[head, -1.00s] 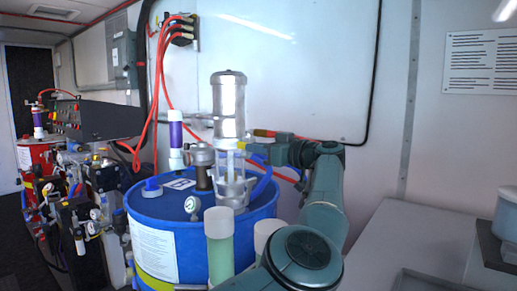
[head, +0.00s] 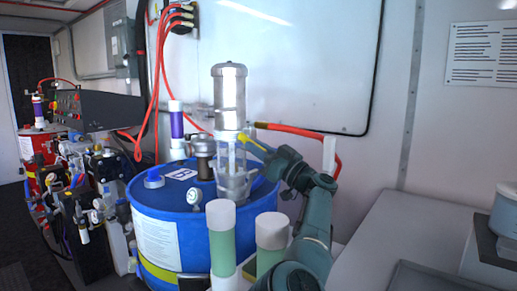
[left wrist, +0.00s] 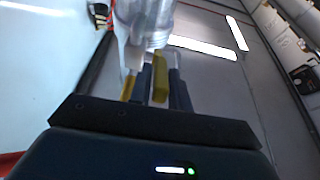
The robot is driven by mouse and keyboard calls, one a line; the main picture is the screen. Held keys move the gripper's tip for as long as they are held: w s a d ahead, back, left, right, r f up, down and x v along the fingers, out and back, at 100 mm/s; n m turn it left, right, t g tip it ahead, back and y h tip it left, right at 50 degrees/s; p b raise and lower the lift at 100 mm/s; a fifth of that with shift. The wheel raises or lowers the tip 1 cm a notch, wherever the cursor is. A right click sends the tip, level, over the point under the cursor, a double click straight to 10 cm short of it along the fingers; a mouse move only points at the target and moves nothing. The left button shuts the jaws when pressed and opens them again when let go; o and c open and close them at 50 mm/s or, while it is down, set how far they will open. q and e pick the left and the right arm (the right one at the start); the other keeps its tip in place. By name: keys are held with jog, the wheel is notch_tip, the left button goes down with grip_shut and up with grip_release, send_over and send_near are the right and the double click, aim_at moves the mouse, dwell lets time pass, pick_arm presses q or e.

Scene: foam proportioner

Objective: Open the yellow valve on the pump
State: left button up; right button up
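The pump is a silver upright cylinder with a clear lower section (head: 229,90) on the blue drum (head: 205,240). Its yellow valve (head: 253,143) is a thin lever slanting down to the right from the pump's side. My left gripper (head: 272,156) is at the lever's outer end, right of the pump. In the left wrist view, the yellow bar (left wrist: 160,79) sits between the two dark fingers (left wrist: 162,88), close against both, with the clear pump body (left wrist: 145,25) beyond. The fingers look shut on it; the exact contact is small and partly hidden. My right gripper is not in view.
A red hose (head: 300,130) runs right behind my arm. Two green, white-capped cylinders (head: 222,240) and (head: 271,240) stand before the drum. A purple-and-white tube (head: 176,125) is left of the pump. The grey bench (head: 390,235) at right has bare room.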

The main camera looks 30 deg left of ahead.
pick_arm(q)
jog(key=o, duration=0.3)
jog(key=p+v, duration=0.4)
jog(key=v, duration=0.9)
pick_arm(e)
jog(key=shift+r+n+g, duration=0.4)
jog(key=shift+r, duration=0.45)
pick_arm(q)
jog(key=shift+d, duration=0.1)
jog(key=shift+c, duration=0.3)
